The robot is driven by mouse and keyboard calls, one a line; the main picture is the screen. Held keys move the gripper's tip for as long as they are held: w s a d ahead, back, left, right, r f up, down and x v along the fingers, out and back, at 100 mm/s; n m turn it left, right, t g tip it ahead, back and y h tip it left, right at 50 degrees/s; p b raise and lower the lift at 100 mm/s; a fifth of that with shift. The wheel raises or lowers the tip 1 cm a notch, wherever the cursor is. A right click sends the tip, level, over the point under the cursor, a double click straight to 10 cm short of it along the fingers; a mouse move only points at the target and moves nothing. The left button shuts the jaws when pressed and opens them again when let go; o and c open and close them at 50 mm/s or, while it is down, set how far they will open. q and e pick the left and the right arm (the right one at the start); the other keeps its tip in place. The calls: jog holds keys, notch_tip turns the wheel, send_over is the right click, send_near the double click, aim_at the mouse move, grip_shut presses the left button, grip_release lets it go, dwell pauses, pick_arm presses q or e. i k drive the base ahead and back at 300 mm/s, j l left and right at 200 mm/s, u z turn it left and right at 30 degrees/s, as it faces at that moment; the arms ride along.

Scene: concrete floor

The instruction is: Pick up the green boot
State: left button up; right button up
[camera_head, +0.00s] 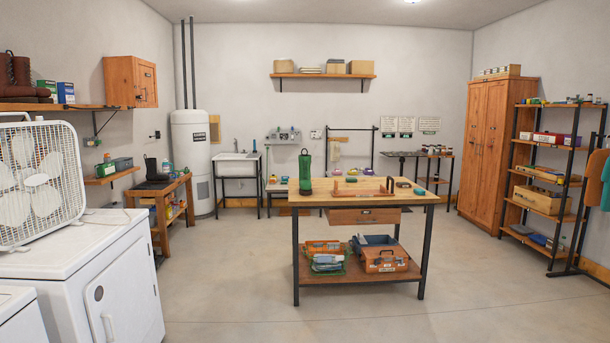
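Neither of my grippers shows in the head view.
A white washer-like appliance (85,270) with a white box fan (38,180) on it fills the left foreground. A small wooden table (160,190) stands behind it. A shelf rack (545,190) is at the right. The concrete floor (230,290) around the workbench is clear.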

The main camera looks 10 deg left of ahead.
aim_at(304, 161)
jog(key=i, duration=4.25)
jog(key=l, duration=0.15)
